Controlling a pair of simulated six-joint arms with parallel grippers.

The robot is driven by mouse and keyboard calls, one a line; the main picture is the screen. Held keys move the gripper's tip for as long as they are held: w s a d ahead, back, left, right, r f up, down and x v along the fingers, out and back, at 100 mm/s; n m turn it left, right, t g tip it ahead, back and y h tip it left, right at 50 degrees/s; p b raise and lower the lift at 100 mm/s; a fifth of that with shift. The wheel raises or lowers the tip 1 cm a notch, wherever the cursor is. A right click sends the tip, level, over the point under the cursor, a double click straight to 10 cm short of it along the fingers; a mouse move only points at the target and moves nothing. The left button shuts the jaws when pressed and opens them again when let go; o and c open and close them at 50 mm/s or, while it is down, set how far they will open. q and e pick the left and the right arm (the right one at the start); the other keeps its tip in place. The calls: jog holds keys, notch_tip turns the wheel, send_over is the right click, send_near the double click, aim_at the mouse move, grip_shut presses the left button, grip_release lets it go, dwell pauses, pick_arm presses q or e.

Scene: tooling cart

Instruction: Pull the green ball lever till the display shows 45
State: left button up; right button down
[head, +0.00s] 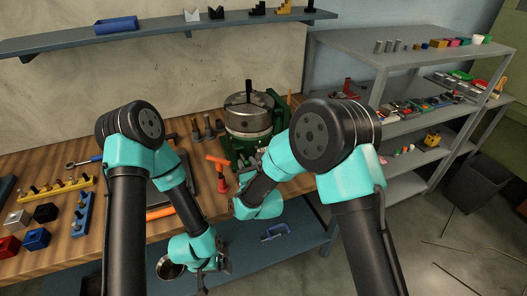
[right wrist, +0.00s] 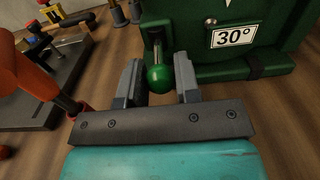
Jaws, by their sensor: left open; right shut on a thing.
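The green ball lever (right wrist: 160,78) shows in the right wrist view at the front of a green machine base (right wrist: 262,70). My right gripper (right wrist: 158,84) is shut on the ball, with one finger on each side. The display (right wrist: 234,36) on the base reads 30°. In the head view the green machine (head: 247,120) stands on the wooden bench, and my right gripper (head: 236,208) is in front of it, hiding the ball. My left gripper (head: 222,264) is open and empty, low, beyond the bench's front edge.
A red-orange handle (head: 218,172) stands just left of the machine and shows close to the gripper in the right wrist view (right wrist: 22,75). Several tools and blocks lie on the left of the bench. Grey shelves (head: 365,62) stand to the right.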

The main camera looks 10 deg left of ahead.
jog(key=shift+s+a, duration=0.35)
jog(key=shift+a, duration=0.35)
jog(key=shift+s+a, duration=0.2)
jog(key=shift+a, duration=0.45)
jog(key=shift+d, duration=0.1)
